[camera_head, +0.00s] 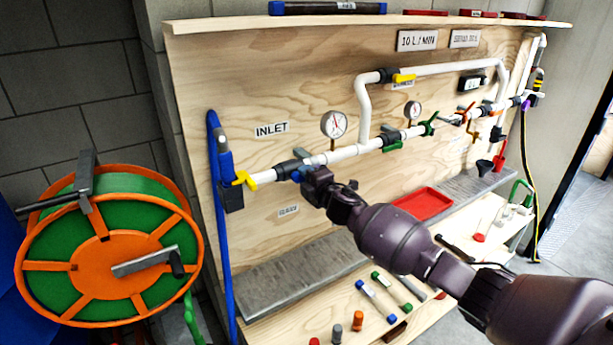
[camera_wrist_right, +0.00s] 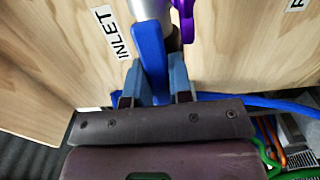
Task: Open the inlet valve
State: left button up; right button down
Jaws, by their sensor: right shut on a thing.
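A blue valve lever (camera_wrist_right: 150,48) sits on the white pipe by the INLET label (camera_wrist_right: 111,32). In the head view the lever (camera_head: 296,175) shows only in part, just below and right of that label. My right gripper (camera_head: 308,176) reaches it from the lower right. In the wrist view my right gripper (camera_wrist_right: 154,90) has one finger on each side of the lever, shut on it. The lever's lower end is hidden between the fingers. My left gripper is not in view.
A yellow handle (camera_head: 244,180) is on the pipe to the left, near a blue hose (camera_head: 220,250). A round gauge (camera_head: 334,124) stands above the pipe. A red tray (camera_head: 424,204) and several tools lie below. An orange and green hose reel (camera_head: 108,245) stands at left.

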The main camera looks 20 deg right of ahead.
jog(key=c, duration=1)
grip_release()
jog(key=shift+s, duration=0.15)
jog(key=s, duration=0.3)
jog(key=s+d, duration=0.1)
jog(key=s, duration=0.6)
jog(key=shift+s+d, duration=0.25)
